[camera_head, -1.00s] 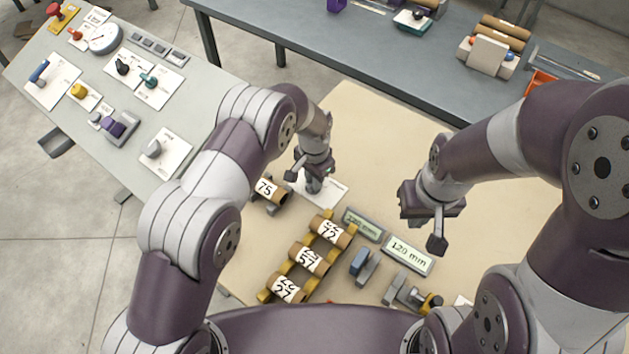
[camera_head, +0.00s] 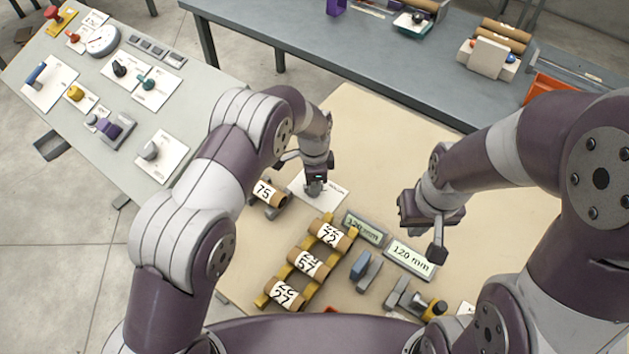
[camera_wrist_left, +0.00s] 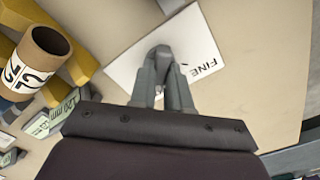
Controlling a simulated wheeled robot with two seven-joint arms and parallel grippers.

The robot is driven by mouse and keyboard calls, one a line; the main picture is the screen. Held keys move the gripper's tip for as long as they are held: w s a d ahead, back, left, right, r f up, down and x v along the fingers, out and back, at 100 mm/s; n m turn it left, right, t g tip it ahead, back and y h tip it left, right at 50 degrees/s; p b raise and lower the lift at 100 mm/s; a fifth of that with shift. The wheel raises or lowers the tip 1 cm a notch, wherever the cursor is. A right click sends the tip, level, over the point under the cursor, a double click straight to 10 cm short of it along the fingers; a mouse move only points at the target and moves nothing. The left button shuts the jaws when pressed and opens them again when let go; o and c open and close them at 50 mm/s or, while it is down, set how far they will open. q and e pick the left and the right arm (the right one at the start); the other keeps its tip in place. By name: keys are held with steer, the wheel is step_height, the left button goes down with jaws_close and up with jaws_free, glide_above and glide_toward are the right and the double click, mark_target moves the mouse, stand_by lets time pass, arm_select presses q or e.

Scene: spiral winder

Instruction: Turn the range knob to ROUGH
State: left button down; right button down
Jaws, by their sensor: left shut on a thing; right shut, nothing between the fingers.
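The grey range knob (camera_wrist_left: 160,57) stands on a white plate (camera_wrist_left: 205,40) in the left wrist view, with the word FINE printed beside it. ROUGH cannot be read in these frames. My left gripper (camera_wrist_left: 163,86) points down and is shut on the knob, which is partly hidden between its fingers. In the head view the plate (camera_head: 327,198) lies on the beige table, with my left gripper (camera_head: 315,184) over it. My right gripper (camera_head: 437,245) is shut and empty, held above the table to the right.
A roll marked 75 (camera_head: 267,193) sits just left of the plate. A yellow rack (camera_head: 318,279) with numbered rolls and two 120 mm displays (camera_head: 410,259) stand in front. A control panel (camera_head: 196,92) is at the left, a grey bench (camera_head: 300,38) behind. The table's far part is clear.

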arm_select(q)
steer(key=shift+w+r, duration=0.1)
stand_by(0.3)
steer(key=c, duration=1.3)
jaws_free()
steer(key=shift+o, duration=1.1)
steer(key=shift+a, duration=0.15)
steer(key=shift+r, duration=0.4)
step_height(320, 180, up, 12)
steer(key=shift+b, duration=0.35)
steer(key=shift+f, duration=0.1)
